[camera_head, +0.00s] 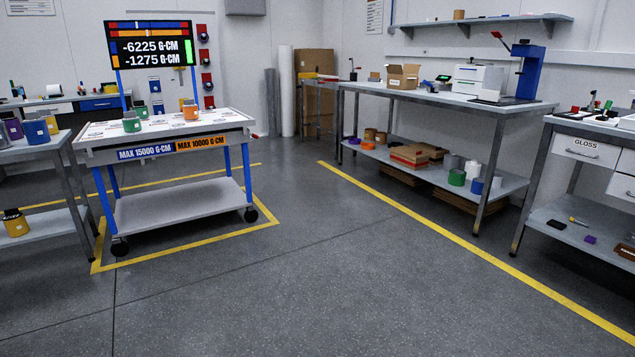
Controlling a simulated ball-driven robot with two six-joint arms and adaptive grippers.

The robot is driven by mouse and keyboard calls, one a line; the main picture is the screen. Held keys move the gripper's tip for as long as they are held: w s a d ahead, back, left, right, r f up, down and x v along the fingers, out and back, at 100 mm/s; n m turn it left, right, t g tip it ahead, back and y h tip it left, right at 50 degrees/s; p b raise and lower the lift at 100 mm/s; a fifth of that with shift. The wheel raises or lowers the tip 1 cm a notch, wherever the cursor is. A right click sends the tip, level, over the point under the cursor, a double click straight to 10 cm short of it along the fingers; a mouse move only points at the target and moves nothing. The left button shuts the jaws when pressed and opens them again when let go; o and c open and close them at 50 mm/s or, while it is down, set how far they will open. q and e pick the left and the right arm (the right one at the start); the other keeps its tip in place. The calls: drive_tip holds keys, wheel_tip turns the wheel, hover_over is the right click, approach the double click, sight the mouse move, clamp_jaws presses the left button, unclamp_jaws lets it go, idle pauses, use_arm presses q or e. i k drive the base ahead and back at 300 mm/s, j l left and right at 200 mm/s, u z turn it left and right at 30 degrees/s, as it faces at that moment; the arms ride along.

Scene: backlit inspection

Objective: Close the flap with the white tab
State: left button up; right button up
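An open cardboard box (403,79) stands on top of the long grey bench (430,95) at the back right. Its flaps look raised or spread at the top, but they are too small to tell apart. I cannot make out a white tab on any flap. Neither of my grippers is in view, and no arm shows in the picture.
A blue-legged cart (175,205) with colored containers and a display stands at the left. A bench with drawers (590,148) is at the right edge. A white machine (478,79) stands right of the box. The floor (330,260) ahead is clear.

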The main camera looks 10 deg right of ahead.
sight(391, 69)
drive_tip(key=i+z, duration=0.35)
drive_tip(key=i, duration=3.45)
drive_tip(key=i+j+z, duration=0.1)
drive_tip(key=i, duration=1.2)
